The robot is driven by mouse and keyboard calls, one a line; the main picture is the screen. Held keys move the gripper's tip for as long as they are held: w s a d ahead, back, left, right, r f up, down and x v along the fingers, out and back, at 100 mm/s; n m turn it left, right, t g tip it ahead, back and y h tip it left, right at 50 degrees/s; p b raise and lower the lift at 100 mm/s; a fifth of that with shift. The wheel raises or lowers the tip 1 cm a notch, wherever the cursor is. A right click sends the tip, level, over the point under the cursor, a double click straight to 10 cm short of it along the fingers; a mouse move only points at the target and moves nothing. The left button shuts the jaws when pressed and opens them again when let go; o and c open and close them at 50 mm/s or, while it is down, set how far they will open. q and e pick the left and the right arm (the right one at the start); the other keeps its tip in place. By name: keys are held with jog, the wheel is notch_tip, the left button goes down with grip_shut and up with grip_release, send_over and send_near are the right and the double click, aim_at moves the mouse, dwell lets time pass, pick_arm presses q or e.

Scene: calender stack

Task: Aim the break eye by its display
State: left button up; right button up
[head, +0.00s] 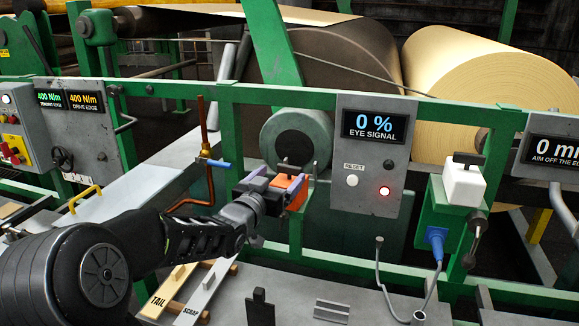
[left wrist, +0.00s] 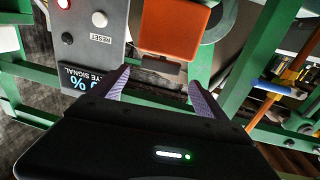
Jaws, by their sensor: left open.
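The break eye looks to be the orange box (head: 291,187) on the green frame, in front of a grey roll end. It also shows in the left wrist view as an orange block (left wrist: 170,27) with a dark tab (left wrist: 160,66) below it. Its display (head: 374,125) reads "0 % EYE SIGNAL" on a grey panel, with a red lamp (head: 384,191) lit. My left gripper (head: 277,182) is open at the orange box. In the left wrist view its purple fingers (left wrist: 158,84) stand apart, with the tab ahead between them; contact cannot be told. My right gripper is out of view.
A copper pipe with a blue-handled valve (head: 214,163) stands left of the gripper. A white box (head: 464,184) on a green bracket and a cabled hook (head: 420,312) are to the right. Green rails (head: 470,112) cross in front of large paper rolls (head: 490,80).

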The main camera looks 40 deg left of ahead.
aim_at(288, 168)
pick_arm(q)
jog(key=p+x, duration=0.1)
jog(key=x, duration=0.5)
jog(key=shift+w+p, duration=0.15)
jog(key=shift+p, duration=0.2)
